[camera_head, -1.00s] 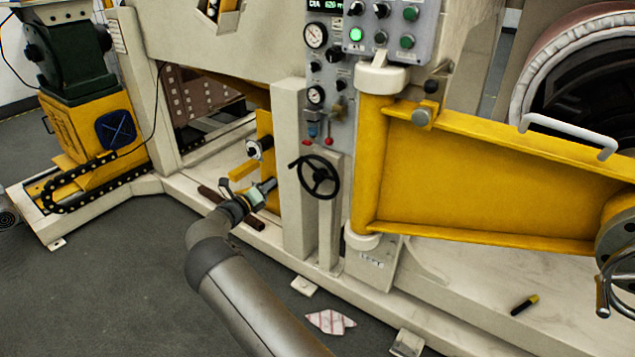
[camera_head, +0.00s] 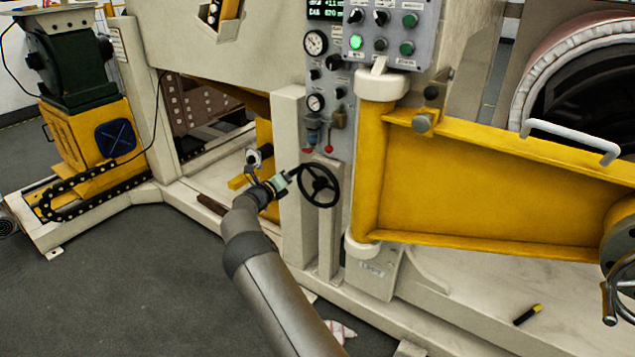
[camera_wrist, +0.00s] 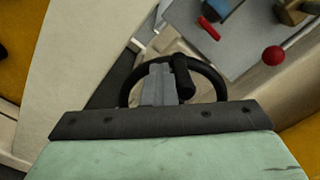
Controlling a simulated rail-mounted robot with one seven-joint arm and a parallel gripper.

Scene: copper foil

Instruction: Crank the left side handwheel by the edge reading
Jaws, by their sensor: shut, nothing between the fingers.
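The left side handwheel (camera_head: 331,203) is a black spoked wheel on the front of the pale post, below the gauge panel. In the wrist view its rim (camera_wrist: 217,80) arches behind my fingers, and its black crank handle (camera_wrist: 184,77) stands just right of them. My gripper (camera_head: 295,171) is at the wheel's left edge in the head view. Its grey fingers (camera_wrist: 156,84) are together and empty in the wrist view; I cannot tell whether they touch the rim or handle. The edge reading display (camera_head: 326,10) has green digits, partly cut off at the top.
Gauges and red-tipped levers (camera_head: 307,150) sit above the wheel. A yellow swing arm (camera_head: 480,185) fills the right. A second handwheel (camera_head: 612,290) is at the right edge. A yellow-black marker (camera_head: 527,315) lies on the base. Open grey floor (camera_head: 120,280) is at lower left.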

